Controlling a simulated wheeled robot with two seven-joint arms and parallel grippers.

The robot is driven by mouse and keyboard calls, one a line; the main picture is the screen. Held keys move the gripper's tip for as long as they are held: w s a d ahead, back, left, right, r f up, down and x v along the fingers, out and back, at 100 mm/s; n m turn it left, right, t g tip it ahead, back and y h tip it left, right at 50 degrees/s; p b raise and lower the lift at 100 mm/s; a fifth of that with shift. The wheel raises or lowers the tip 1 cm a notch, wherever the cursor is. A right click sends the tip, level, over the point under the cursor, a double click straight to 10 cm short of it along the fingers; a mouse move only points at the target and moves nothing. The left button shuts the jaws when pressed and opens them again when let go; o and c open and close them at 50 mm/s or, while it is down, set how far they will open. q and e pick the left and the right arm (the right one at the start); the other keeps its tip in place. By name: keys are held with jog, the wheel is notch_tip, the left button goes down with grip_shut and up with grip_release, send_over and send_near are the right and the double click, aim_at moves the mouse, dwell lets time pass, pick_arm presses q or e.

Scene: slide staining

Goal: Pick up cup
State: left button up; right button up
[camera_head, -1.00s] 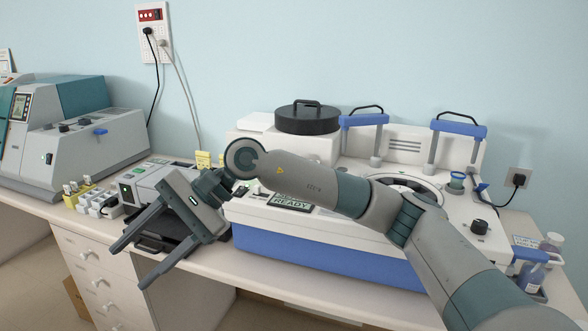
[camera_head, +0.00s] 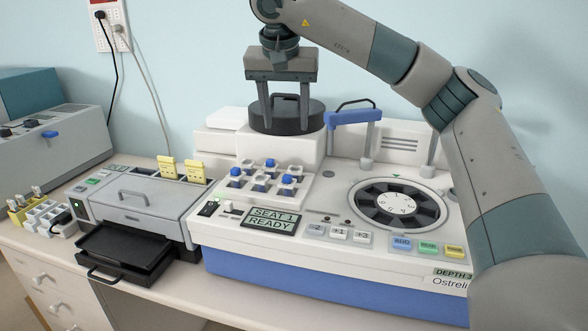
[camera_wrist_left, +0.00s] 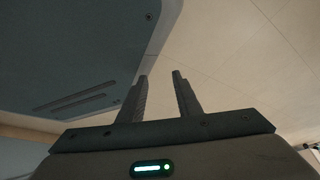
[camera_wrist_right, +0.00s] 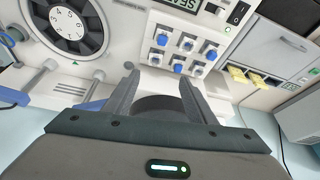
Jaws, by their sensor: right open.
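No plainly recognisable cup shows in the head view now. A small teal-blue round piece at the left edge of the right wrist view (camera_wrist_right: 8,40) may be a cup, but it is cut off. A round black lidded piece with a top handle (camera_head: 287,117) stands on the white machine's raised back block. My right gripper (camera_head: 284,130) points down at this black piece, its open fingers at either side of the handle in the picture; contact cannot be told. My left gripper (camera_wrist_left: 159,76) shows only in its wrist view, fingers apart and empty.
The white and blue machine (camera_head: 330,283) fills the middle, with a round carousel (camera_head: 397,204), blue-knobbed pegs (camera_head: 270,164) and a blue-topped handle (camera_head: 353,117). A grey device with a black tray (camera_head: 124,252) stands to its left. My right arm covers the machine's right end.

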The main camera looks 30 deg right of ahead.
pick_arm(q)
jog(key=s+a+g+y+p, duration=0.1)
jog(key=s+a+g+p, duration=0.1)
jog(key=s, duration=0.9)
jog(key=shift+a+f+g+p, duration=0.35)
jog(key=shift+a+p, duration=0.25)
jog(key=shift+a, duration=0.55)
pick_arm(e)
send_over(295, 171)
jog(key=s+a, duration=0.1)
jog(key=a, duration=0.1)
jog(key=f, duration=1)
jog(key=shift+d+f, duration=0.2)
jog(key=shift+d, duration=0.05)
jog(key=shift+w+d+f+p, duration=0.15)
jog(key=shift+f+p, duration=0.15)
jog(key=shift+p, duration=0.15)
jog(key=p+x, duration=0.2)
jog(key=x, duration=0.1)
jog(key=shift+d+f, duration=0.3)
jog(key=shift+f, duration=0.05)
jog(key=shift+w+f, duration=0.1)
jog(key=shift+f, duration=0.25)
pick_arm(q)
notch_tip(295, 171, up, 3)
jog(key=shift+s+f, duration=0.1)
jog(key=shift+s, duration=0.05)
